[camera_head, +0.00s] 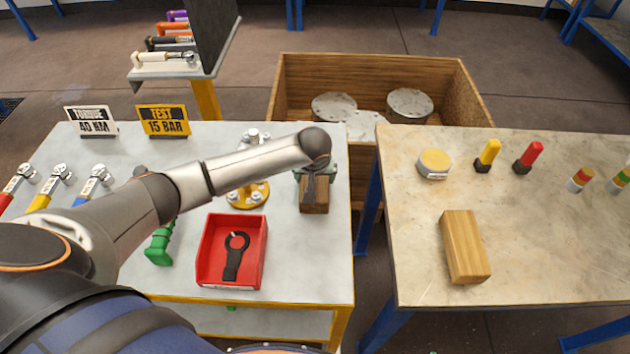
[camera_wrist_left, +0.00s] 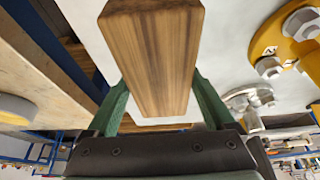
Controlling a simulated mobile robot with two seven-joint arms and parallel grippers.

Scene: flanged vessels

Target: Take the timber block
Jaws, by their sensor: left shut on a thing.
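A brown timber block (camera_head: 314,195) is at the right edge of the left table, below the end of my left arm. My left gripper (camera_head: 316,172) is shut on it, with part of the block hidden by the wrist. In the left wrist view the block (camera_wrist_left: 155,55) lies between the green fingers of the gripper (camera_wrist_left: 162,100), one on each side. I cannot tell whether the block touches the table top. A second, lighter wooden block (camera_head: 465,247) lies on the right table, apart from my gripper. My right gripper is not in view.
A yellow flanged vessel part (camera_head: 248,195) stands just left of the held block. A red tray (camera_head: 209,262) with a black tool is in front. A wooden crate (camera_head: 454,90) with grey discs stands behind. A gap separates the left table (camera_head: 310,270) from the right table (camera_head: 545,235).

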